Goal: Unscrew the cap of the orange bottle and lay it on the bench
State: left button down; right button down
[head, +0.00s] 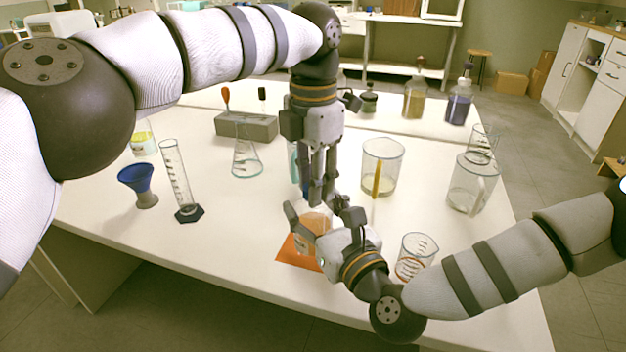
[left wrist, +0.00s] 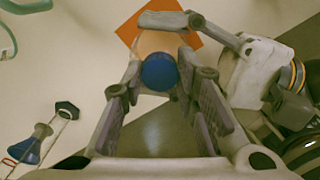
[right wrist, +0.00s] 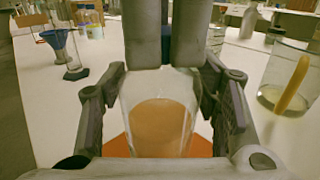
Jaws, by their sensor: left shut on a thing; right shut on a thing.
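The orange bottle (head: 315,219) is clear glass with orange liquid and stands upright over an orange mat (head: 290,254). My right gripper (head: 318,217) is shut around its body from the front right. In the right wrist view the bottle (right wrist: 160,122) sits between the fingers. My left gripper (head: 318,196) points straight down over the bottle top, shut on the blue cap (left wrist: 159,72). In the right wrist view, the left fingers (right wrist: 166,50) hide most of the cap and the neck. I cannot tell whether the cap is still threaded on.
A beaker with an amber rod (head: 382,168) and a glass jug (head: 470,185) stand to the right. A small beaker (head: 414,256) is close to my right wrist. A blue funnel (head: 138,180), graduated cylinder (head: 178,180) and flask (head: 246,160) stand left. Bare bench lies between the cylinder and mat.

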pick_arm(q)
jog(key=n, duration=0.7)
jog(key=shift+n, duration=0.3)
jog(key=n, duration=0.3)
jog(key=shift+n, duration=0.4)
jog(key=n, duration=2.1)
jog(key=shift+n, duration=0.3)
jog(key=n, duration=0.5)
